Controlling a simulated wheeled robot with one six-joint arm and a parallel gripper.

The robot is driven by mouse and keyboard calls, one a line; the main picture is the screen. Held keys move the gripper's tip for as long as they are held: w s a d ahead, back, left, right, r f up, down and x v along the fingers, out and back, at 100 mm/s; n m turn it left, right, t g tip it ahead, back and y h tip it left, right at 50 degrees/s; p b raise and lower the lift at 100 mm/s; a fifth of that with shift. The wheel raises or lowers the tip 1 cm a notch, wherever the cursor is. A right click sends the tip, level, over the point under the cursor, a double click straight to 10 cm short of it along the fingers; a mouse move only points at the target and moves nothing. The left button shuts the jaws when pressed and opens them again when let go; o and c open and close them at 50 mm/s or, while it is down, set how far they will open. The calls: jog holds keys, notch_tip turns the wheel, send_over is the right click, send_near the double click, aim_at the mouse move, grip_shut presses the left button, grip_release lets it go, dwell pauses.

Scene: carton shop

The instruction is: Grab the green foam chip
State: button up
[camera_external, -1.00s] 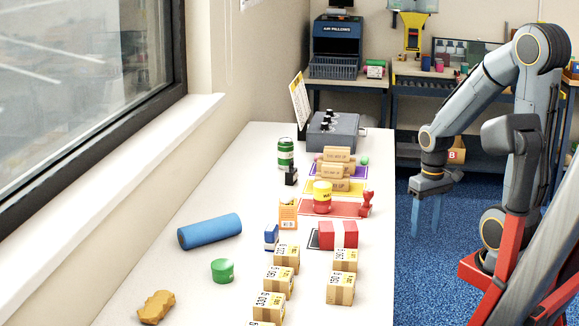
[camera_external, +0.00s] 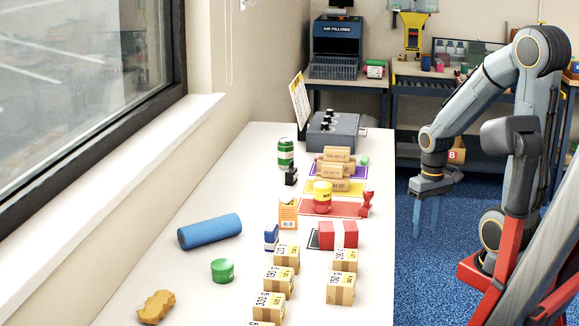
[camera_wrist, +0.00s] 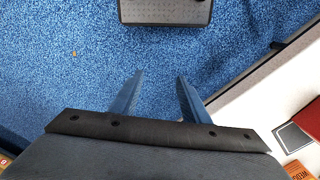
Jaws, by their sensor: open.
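A small round green piece (camera_external: 365,161) lies at the far right of the table by the purple mat; it looks like the foam chip, but it is too small to be sure. A larger squat green cylinder (camera_external: 222,270) stands at the near left of the table. My gripper (camera_external: 428,221) hangs off the right side of the table, above the blue floor, pointing down and apart from both. In the wrist view my gripper (camera_wrist: 159,75) is open, with only carpet between its fingers. No green piece shows there.
The white table (camera_external: 190,290) carries several small cartons (camera_external: 340,288), a blue roll (camera_external: 210,231), a tan wavy piece (camera_external: 156,307), a green can (camera_external: 286,153) and a grey machine (camera_external: 333,131). Stacked tan blocks (camera_external: 332,170) stand near the purple mat (camera_external: 351,172).

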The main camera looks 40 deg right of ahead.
aim_at(365, 157)
jog(key=w+d+r+m+p, duration=0.1)
jog(key=w+d+r+p, duration=0.1)
jog(key=w, duration=0.4)
jog(key=w+d+r+m+h+p, duration=0.1)
jog(key=w+d+r+p, duration=0.1)
jog(key=w, duration=0.5)
jog(key=w+d+r+m+t+p, duration=0.1)
jog(key=w+d+r+m+p, duration=0.1)
jog(key=w+r+p, duration=0.2)
jog(key=shift+w+r+h, duration=0.15)
jog(key=shift+w+r, duration=0.15)
jog(key=shift+w, duration=0.6)
jog(key=shift+w+r+h, duration=0.15)
jog(key=shift+w+r, duration=0.15)
jog(key=shift+w, duration=0.55)
jog(key=w+d+r+m+t+h+p, duration=0.1)
jog(key=w+d+m+p, duration=0.2)
jog(key=w, duration=0.7)
jog(key=w+d+r+m+t+h+p, duration=0.1)
jog(key=w+d+r+m+p, duration=0.1)
jog(key=w+p, duration=0.5)
jog(key=shift+w+r+p+x, duration=0.1)
jog(key=shift+w+p+x, duration=0.2)
jog(key=shift+x, duration=1.2)
jog(key=shift+w+r+p+x, duration=0.15)
jog(key=shift+w+x, duration=0.15)
jog(key=shift+x, duration=1.15)
jog(key=shift+w+p+x, duration=0.25)
jog(key=shift+w+x, duration=0.05)
jog(key=shift+x, duration=1.2)
